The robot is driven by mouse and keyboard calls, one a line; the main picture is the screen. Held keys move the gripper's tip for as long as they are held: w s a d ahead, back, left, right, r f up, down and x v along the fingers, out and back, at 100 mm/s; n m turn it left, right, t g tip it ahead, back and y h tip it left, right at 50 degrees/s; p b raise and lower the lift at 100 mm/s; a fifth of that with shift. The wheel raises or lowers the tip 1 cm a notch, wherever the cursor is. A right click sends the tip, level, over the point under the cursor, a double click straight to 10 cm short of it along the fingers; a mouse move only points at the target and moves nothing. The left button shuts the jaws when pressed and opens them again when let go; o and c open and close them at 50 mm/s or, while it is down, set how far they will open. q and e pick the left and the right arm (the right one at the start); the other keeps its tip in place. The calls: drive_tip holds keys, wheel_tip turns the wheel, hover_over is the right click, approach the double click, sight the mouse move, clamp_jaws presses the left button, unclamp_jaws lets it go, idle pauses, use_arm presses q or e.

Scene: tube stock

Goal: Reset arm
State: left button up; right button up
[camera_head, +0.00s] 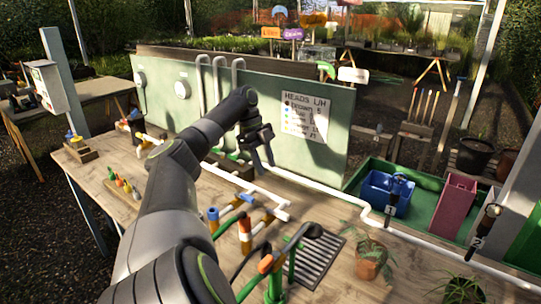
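My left arm reaches in from the bottom left over the wooden bench. Its dark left gripper (262,163) hangs above the bench in front of the green panel, with its fingers pointing down. The fingers look apart and I see nothing between them. The arm hides part of the bench and some of the piping behind it. My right gripper is out of view.
White pipes (313,184) run along the bench (352,291). Blue- and orange-capped fittings (245,229), a black drain grate (317,259) and a potted plant (371,264) stand in front. At right, a green tray (352,184) holds a blue bin (386,194) and a pink bin (455,205).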

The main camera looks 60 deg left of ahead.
use_arm(q)
drive_tip(key=shift+v, duration=0.95)
